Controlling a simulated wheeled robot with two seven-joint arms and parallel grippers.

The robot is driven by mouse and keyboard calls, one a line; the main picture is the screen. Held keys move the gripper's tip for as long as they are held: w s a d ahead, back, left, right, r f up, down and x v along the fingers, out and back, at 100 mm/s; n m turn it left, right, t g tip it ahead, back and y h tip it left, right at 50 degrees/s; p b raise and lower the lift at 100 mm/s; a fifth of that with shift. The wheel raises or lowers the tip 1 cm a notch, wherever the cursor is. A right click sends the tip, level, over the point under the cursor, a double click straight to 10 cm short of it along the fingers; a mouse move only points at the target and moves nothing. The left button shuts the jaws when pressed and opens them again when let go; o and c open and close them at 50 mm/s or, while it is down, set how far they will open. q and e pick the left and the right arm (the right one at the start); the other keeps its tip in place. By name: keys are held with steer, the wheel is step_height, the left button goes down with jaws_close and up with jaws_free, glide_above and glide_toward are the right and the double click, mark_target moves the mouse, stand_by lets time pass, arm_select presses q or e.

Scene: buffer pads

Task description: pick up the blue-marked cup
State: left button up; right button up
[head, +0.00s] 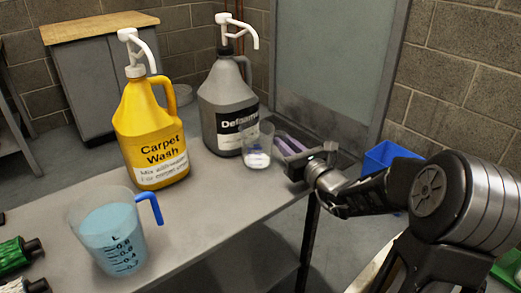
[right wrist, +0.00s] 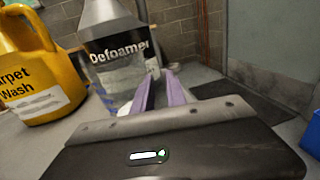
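A clear measuring cup (head: 108,240) with a blue handle, dark scale marks and bluish contents stands at the table's front left in the head view. A smaller clear cup (head: 257,150) with white at its bottom stands in front of the grey Defoamer jug. My right gripper (head: 283,142), with purple fingers, is just right of this small cup. In the right wrist view, the fingers (right wrist: 164,78) are apart with nothing between them, and the small cup (right wrist: 122,78) is left of them, partly hidden. My left gripper is not in view.
A yellow Carpet Wash jug (head: 150,130) and the grey Defoamer jug (head: 225,95), both with white pumps, stand behind the cups. Green and black objects (head: 18,252) lie at the front left. A blue bin (head: 385,157) is beyond the table.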

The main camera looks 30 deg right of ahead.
steer(key=shift+c, duration=0.6)
jaws_close()
stand_by(1.2)
